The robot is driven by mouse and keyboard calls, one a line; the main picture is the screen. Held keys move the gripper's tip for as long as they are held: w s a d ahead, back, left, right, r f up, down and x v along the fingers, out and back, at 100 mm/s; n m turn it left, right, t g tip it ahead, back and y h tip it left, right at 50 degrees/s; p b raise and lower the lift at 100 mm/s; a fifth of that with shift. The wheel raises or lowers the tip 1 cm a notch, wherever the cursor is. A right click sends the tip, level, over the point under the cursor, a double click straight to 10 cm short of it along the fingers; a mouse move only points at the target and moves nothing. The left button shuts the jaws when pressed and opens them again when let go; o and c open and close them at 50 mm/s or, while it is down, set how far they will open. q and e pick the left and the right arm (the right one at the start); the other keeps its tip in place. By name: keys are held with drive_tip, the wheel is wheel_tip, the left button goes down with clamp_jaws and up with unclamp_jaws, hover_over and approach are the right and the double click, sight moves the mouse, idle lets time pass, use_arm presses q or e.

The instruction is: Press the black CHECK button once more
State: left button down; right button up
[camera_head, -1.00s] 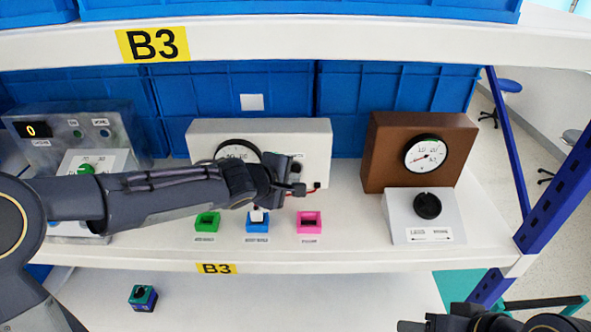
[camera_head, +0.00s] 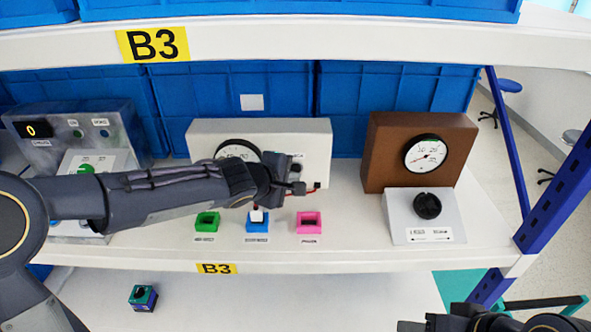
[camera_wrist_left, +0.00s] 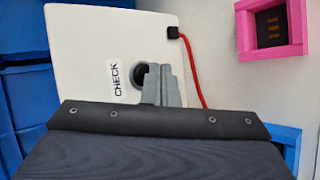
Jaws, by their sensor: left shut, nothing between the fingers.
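The cream box (camera_head: 315,140) with a round gauge stands on the middle of the shelf and also shows in the left wrist view (camera_wrist_left: 90,35). There, the round black button (camera_wrist_left: 139,75) sits right of the CHECK label (camera_wrist_left: 115,80), partly covered by my fingers. My left gripper (camera_head: 297,188) is in front of the box's right part in the head view. Its grey fingers (camera_wrist_left: 160,75) are shut and empty, overlapping the button's right side. I cannot tell whether they touch it. My right arm (camera_head: 490,320) shows only partly at the lower right; its finger state is unclear.
Green (camera_head: 207,222), blue (camera_head: 257,226) and pink (camera_head: 309,223) holders stand along the front. A red cable (camera_wrist_left: 190,70) runs beside the fingers. A brown gauge box (camera_head: 380,150) and a black rotary knob (camera_head: 427,206) are at right. A grey display box (camera_head: 60,118) is at left.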

use_arm(q)
drive_tip(key=shift+w, duration=0.3)
drive_tip(key=shift+w, duration=0.4)
idle(0.6)
drive_tip(key=shift+s+f+b, duration=0.1)
drive_tip(key=shift+s+b, duration=0.45)
drive_tip(key=shift+s, duration=0.3)
